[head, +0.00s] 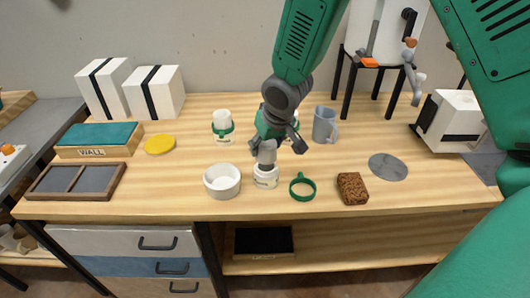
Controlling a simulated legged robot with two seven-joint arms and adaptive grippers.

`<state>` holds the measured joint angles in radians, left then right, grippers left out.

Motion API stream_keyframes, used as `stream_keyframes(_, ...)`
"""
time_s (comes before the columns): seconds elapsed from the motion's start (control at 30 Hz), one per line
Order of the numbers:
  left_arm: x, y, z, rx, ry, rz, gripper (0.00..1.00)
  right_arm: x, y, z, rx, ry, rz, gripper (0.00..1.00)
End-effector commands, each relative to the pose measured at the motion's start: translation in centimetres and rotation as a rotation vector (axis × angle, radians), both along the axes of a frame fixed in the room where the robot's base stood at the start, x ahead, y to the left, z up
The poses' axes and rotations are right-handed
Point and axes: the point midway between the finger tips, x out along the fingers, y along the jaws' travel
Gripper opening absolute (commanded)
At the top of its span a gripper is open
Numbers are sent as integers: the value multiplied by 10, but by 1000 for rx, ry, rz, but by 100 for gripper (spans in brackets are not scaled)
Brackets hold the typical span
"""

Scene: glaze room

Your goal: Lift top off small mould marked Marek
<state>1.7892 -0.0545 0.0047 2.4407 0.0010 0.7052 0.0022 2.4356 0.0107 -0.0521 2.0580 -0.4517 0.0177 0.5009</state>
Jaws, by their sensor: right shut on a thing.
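A small white mould (265,181) with dark lettering, too small to read, stands near the front middle of the table in the head view. My right gripper (267,154) reaches down from above and is shut on its top, a paler grey part between the fingers. I cannot tell whether the top is apart from the lower part. A second white mould (222,124) with a green band stands behind to the left. A third banded mould is mostly hidden behind my right gripper. My left gripper is not in view.
A white bowl (222,181) stands close left of the mould. A brown sponge-like block (352,189), a grey disc (388,166) and a grey mug (325,125) are to the right. A yellow disc (160,145) and a divided tray (117,184) are left.

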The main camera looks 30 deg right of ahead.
Motion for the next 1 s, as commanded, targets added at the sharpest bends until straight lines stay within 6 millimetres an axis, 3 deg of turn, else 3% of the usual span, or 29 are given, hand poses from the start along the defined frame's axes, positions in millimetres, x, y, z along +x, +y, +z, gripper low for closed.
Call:
stream_keyframes(0.03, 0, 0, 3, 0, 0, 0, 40, 1, 0, 15, 2, -7, 0, 16)
stream_keyframes(0.2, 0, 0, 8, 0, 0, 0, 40, 1, 0, 48, 1, -5, 1, 16)
stream_keyframes(0.4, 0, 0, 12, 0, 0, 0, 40, 1, 0, 69, 0, -2, 1, 16)
stream_keyframes(1.0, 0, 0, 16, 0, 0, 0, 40, 1, 0, 71, 0, -1, 1, 16)
